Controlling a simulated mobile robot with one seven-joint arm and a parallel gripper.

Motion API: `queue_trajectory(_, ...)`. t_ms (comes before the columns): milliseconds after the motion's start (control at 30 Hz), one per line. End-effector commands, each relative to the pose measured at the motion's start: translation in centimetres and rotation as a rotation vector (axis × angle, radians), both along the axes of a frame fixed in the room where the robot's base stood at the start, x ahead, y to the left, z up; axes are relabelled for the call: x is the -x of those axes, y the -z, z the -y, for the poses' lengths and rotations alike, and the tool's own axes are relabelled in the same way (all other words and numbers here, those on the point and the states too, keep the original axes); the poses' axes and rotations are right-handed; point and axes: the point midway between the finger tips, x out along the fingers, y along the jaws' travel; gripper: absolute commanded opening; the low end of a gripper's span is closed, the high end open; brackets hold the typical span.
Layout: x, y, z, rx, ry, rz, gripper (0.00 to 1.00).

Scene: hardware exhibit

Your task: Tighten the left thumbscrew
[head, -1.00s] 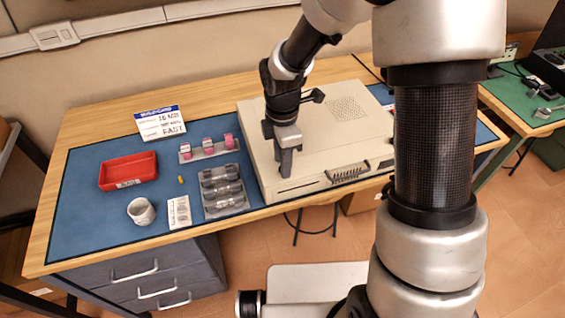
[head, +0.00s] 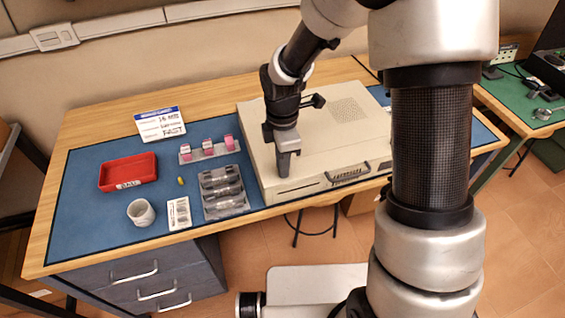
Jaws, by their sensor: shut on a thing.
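A beige equipment box (head: 330,140) with a vented top sits on the blue mat. My gripper (head: 283,174) points down at the left part of the box's front edge. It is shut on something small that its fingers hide. The left thumbscrew cannot be made out separately; it may be behind the fingers. A ribbed connector (head: 350,173) shows on the box's front, right of my gripper.
My arm blocks the right side.

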Motion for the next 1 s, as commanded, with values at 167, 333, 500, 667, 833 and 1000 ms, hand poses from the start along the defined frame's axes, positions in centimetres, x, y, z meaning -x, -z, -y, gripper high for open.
queue_trajectory(167,-0.02,0.01,0.01,0.001,0.099,0.000,0.00)
queue_trajectory(333,-0.03,0.03,0.05,0.001,0.242,0.000,0.00)
queue_trajectory(500,-0.01,0.05,0.00,0.001,0.403,0.000,0.00)
queue_trajectory(667,-0.04,0.05,0.04,0.001,0.555,0.001,0.00)
queue_trajectory(833,-0.04,0.03,-0.02,0.000,0.717,0.001,0.00)
queue_trajectory(1000,-0.04,0.02,0.03,0.001,0.878,0.001,0.00)
